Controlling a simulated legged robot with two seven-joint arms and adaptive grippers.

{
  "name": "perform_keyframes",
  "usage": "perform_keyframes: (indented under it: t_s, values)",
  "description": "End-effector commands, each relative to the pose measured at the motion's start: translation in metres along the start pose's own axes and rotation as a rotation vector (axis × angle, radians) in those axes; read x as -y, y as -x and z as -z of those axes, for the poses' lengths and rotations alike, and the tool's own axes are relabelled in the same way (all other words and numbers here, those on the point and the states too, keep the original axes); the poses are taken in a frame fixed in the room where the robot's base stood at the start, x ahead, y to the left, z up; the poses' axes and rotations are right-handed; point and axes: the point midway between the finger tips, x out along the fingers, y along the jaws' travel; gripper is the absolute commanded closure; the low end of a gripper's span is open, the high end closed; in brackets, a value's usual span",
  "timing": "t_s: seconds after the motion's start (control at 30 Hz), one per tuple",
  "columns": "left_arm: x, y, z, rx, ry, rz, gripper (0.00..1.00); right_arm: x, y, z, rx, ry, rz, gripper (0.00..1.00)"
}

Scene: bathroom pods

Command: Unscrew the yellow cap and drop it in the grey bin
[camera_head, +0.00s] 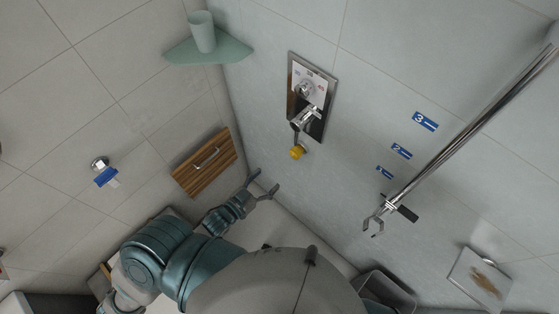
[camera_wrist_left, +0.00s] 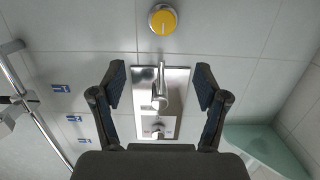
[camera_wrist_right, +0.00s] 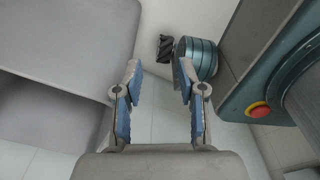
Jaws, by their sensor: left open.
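In the left wrist view the cap (camera_wrist_left: 162,19) is a yellow disc with a grey rim near the top edge, beyond my fingertips. My left gripper (camera_head: 266,181) is open and empty, below and left of the cap and apart from it. A grey open container (camera_head: 390,291), which looks like the grey bin, stands at the lower right, partly hidden by my body. My right gripper (camera_wrist_right: 159,67) is open and empty; it is hidden in the head view.
A wooden panel with a handle (camera_head: 205,160) is on the left wall. A green corner shelf (camera_head: 226,50) holds a cup (camera_head: 202,31). A chrome rail (camera_head: 460,135) with a holder crosses the right wall, near a soap dish (camera_head: 480,279). The wall around the cap is clear.

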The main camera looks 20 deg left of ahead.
Motion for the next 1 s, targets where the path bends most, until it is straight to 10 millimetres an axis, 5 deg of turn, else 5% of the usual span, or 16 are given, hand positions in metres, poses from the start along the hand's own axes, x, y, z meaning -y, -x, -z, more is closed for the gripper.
perform_keyframes:
  t_s: [0.6,1.0]
  values:
    - [-0.005,-0.127,0.001,0.003,-0.007,0.002,0.26,-0.004,0.008,0.0,-0.001,0.0,0.002,0.6]
    - [0.001,-0.166,-0.002,0.003,-0.001,0.001,0.26,0.001,0.01,0.002,0.0,0.0,0.001,0.6]
